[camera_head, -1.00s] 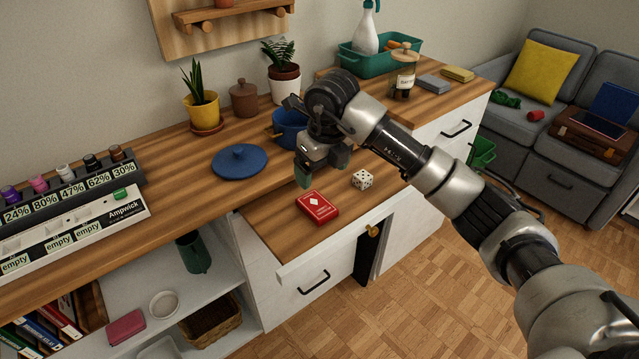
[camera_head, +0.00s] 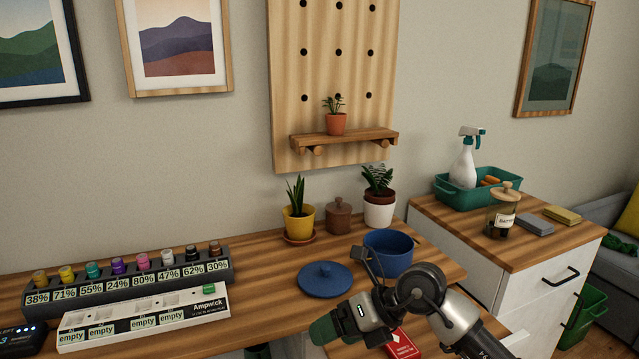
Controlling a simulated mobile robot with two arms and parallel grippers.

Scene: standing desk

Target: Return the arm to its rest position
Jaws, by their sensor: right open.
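My right arm comes in from the bottom right. Its gripper (camera_head: 350,335) is open and empty, with green-tipped fingers, in front of the desk top near the bottom middle. My left gripper is not in view.
A battery rack (camera_head: 125,275) and a white Ampwick charger (camera_head: 145,317) stand on the left. Potted plants and a brown jar (camera_head: 339,216) stand along the wall. A green tray (camera_head: 478,191) with a spray bottle (camera_head: 464,164) and a glass jar (camera_head: 502,212) are at right.

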